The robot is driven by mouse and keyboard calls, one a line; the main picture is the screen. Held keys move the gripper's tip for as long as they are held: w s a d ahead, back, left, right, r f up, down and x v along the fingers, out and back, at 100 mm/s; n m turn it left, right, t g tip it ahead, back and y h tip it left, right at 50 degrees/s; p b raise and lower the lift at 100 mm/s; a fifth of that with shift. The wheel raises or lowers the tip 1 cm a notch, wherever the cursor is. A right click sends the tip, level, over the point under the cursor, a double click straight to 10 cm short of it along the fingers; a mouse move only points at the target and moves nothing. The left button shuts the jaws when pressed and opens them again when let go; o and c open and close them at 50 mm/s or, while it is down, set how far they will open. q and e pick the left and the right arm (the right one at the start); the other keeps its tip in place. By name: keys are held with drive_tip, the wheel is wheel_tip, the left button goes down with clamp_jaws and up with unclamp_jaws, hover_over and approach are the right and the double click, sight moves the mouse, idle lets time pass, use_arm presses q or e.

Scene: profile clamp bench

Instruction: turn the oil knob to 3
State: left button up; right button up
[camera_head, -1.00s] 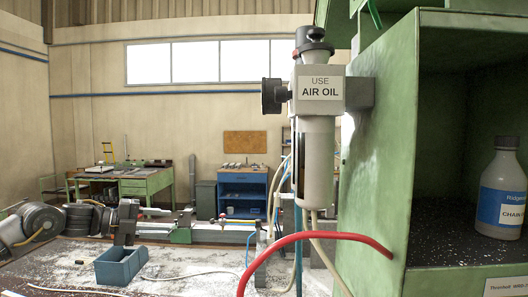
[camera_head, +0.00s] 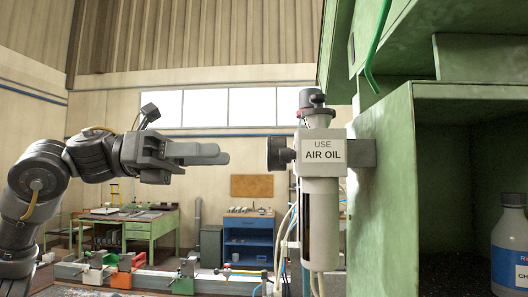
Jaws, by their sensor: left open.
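The air-oil unit (camera_head: 321,180) hangs on the green cabinet's side, with a grey head labelled "USE AIR OIL". A dark round knob (camera_head: 276,153) sticks out from its left side. A dark cap-like knob with a reddish part (camera_head: 312,98) sits on top. I cannot tell which one is the oil knob, and no scale numbers can be read. My left gripper (camera_head: 208,157) is open and empty, left of the side knob, at about its height in the picture, with a visible gap. My right gripper is out of view.
The green cabinet (camera_head: 385,200) fills the right side; a white bottle with a blue label (camera_head: 509,250) stands on its shelf. A green hose (camera_head: 368,50) hangs at the top. A blue workbench (camera_head: 248,240) and a green desk (camera_head: 140,228) stand behind.

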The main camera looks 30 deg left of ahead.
sight(288, 156)
use_arm(q)
drive_tip(key=p+x, duration=0.2)
drive_tip(key=x, duration=0.6)
drive_tip(key=shift+w+d+p, duration=0.2)
drive_tip(key=shift+d+p, duration=0.1)
drive_tip(key=shift+d, duration=0.05)
drive_tip(key=shift+c, duration=0.4)
clamp_jaws()
